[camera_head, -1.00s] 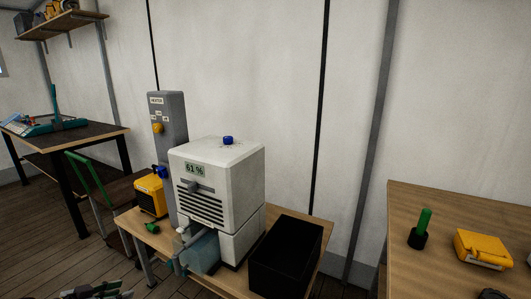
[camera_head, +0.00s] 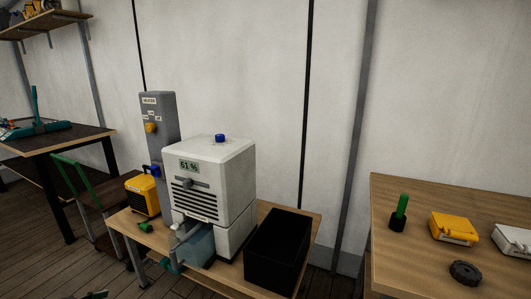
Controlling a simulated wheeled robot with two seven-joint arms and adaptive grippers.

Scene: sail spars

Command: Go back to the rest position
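Only a small dark sliver, which seems to be the tip of my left gripper (camera_head: 96,294), shows at the bottom left edge of the head view. It is too cut off to tell whether it is open or shut. It is in front of the low bench, apart from everything on it. My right gripper is not in view.
The right table holds a green-handled tool (camera_head: 401,207), yellow case (camera_head: 453,228), white case (camera_head: 512,240) and dark round piece (camera_head: 465,272).

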